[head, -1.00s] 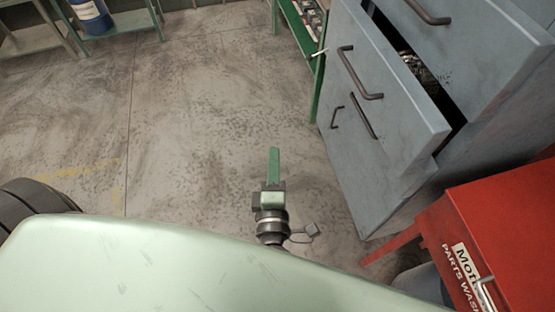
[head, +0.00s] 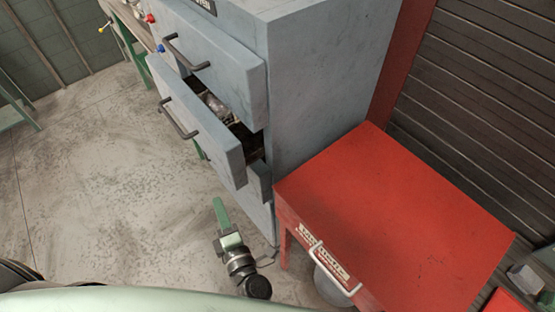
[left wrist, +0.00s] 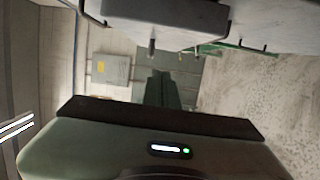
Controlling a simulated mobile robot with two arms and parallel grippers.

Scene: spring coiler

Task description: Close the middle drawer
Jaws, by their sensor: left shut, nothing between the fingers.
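The blue-grey cabinet (head: 325,60) stands at the upper middle of the head view. Its middle drawer (head: 205,130) is pulled out, with a dark bar handle (head: 178,118) on its front. Some contents show in the gap behind that front. The drawer front above it (head: 215,50) has a similar handle. My left gripper (head: 220,208), with green fingers, is shut and empty. It appears below the middle drawer in the picture, apart from it. In the left wrist view, the dark fingers (left wrist: 165,88) show below a grey drawer edge (left wrist: 165,22). My right gripper is not in view.
A red parts washer (head: 390,220) with a pale handle stands close to the cabinet's right side. A green-legged bench (head: 135,45) is beyond the cabinet at the upper left. The concrete floor (head: 90,170) left of the cabinet is clear.

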